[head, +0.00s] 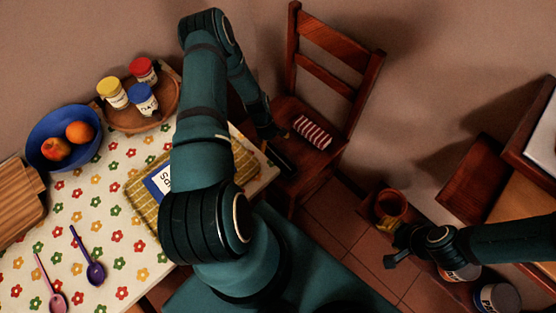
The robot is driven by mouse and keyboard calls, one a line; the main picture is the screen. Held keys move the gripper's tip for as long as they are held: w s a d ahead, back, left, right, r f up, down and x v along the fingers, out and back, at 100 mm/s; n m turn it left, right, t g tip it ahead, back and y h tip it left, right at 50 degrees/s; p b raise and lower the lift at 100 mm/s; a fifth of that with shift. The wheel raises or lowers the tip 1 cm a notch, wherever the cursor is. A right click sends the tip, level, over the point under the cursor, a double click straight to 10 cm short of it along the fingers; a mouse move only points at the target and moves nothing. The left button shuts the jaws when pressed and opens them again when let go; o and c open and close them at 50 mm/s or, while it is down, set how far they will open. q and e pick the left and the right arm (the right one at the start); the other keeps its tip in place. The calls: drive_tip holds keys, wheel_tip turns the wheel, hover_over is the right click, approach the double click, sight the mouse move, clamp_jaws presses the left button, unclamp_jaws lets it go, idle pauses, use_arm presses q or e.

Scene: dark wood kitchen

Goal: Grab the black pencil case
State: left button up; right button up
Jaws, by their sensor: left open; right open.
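I cannot clearly make out a black pencil case. A dark, narrow shape (282,156) shows at the chair's front left edge, just below my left gripper; I cannot tell whether it is the case or a finger. My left gripper (271,132) is open over the left side of the chair seat, its fingers small and dark. A red and white striped, case-like thing (312,132) lies on the seat to its right, apart from it. My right gripper (392,254) is open over the floor at the lower right, far from the chair.
The wooden chair (337,65) has a tall backrest. The flowered table (110,240) holds a blue fruit bowl (37,140), a round tray (172,108) with jars, two spoons and a woven mat (245,160). An orange-brown pot (390,206) and jars (497,298) are near my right arm.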

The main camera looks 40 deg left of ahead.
sight(278, 156)
use_arm(q)
drive_tip(key=x, duration=0.3)
drive_tip(key=shift+f, duration=0.2)
drive_tip(key=b+x, duration=0.1)
drive_tip(key=x, duration=0.1)
drive_tip(key=b+x, duration=0.1)
drive_tip(key=x, duration=0.2)
drive_tip(key=shift+w, duration=0.2)
drive_tip(key=c, duration=1.3)
